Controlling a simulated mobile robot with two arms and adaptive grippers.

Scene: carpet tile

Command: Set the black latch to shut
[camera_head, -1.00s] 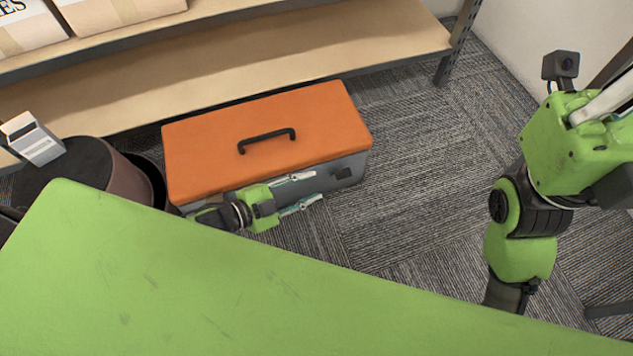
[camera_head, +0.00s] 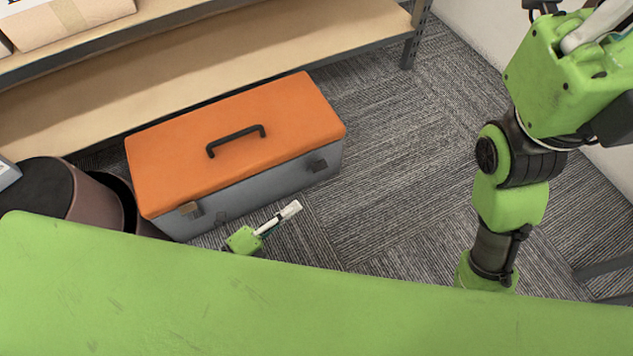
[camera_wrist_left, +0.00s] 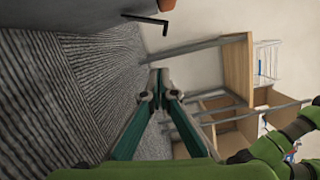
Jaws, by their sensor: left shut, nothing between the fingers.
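The toolbox has an orange lid (camera_head: 270,110) with a black handle (camera_head: 236,140) and a grey body (camera_head: 255,183). The black latch (camera_head: 317,165) is on the right part of its front face; its setting is too small to tell. A brownish latch (camera_head: 190,208) is on the left part. My left gripper (camera_head: 291,209) is shut and empty, in front of the box and apart from it, pointing right. In the left wrist view the closed fingertips (camera_wrist_left: 160,83) hold nothing; a dark L-shaped piece (camera_wrist_left: 150,22) sticks out beside the box's orange edge. My right gripper is hidden.
A wooden shelf (camera_head: 200,65) stands behind the box. A dark brown bin (camera_head: 100,195) is close to the box's left end. Bare carpet (camera_head: 400,150) lies to the right of the box. My right arm hangs at the right.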

